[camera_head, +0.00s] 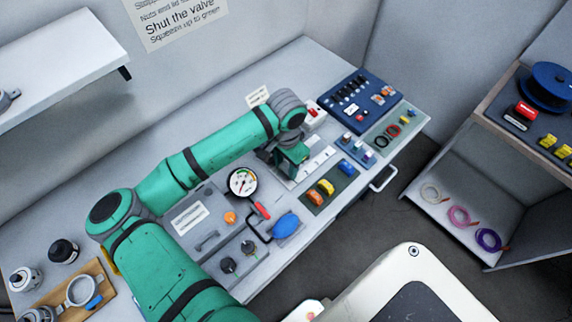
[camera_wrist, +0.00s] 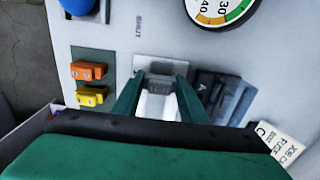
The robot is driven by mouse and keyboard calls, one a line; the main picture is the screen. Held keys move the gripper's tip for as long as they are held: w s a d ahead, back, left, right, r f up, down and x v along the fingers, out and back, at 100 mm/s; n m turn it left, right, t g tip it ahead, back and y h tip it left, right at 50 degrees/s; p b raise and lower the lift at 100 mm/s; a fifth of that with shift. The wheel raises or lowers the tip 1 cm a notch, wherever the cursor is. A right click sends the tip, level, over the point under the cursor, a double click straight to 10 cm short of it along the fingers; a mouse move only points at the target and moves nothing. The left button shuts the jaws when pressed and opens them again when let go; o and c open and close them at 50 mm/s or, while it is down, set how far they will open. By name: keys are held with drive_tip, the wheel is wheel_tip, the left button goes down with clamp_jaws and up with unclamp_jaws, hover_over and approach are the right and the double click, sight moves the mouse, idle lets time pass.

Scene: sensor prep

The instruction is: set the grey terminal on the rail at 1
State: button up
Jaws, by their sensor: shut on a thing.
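My gripper (camera_head: 287,167) is low over the bench, beside a pale strip (camera_head: 319,160) that may be the rail; I cannot read a 1 on it. In the wrist view my gripper (camera_wrist: 158,88) has its two green fingers closed around a small grey piece (camera_wrist: 160,82), which looks like the grey terminal. Its lower part and any contact with the rail are hard to make out. In the head view the arm's end hides the piece.
A pressure gauge (camera_head: 243,182) stands left of the gripper. A dark blue board (camera_head: 338,108) and a tray with coloured rings (camera_head: 393,131) lie at the back right. Grey floor lies beyond the bench edge.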

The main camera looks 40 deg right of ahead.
drive_tip(key=shift+f, duration=0.1)
idle(0.7)
drive_tip(key=o, duration=1)
drive_tip(key=shift+r, duration=3.55)
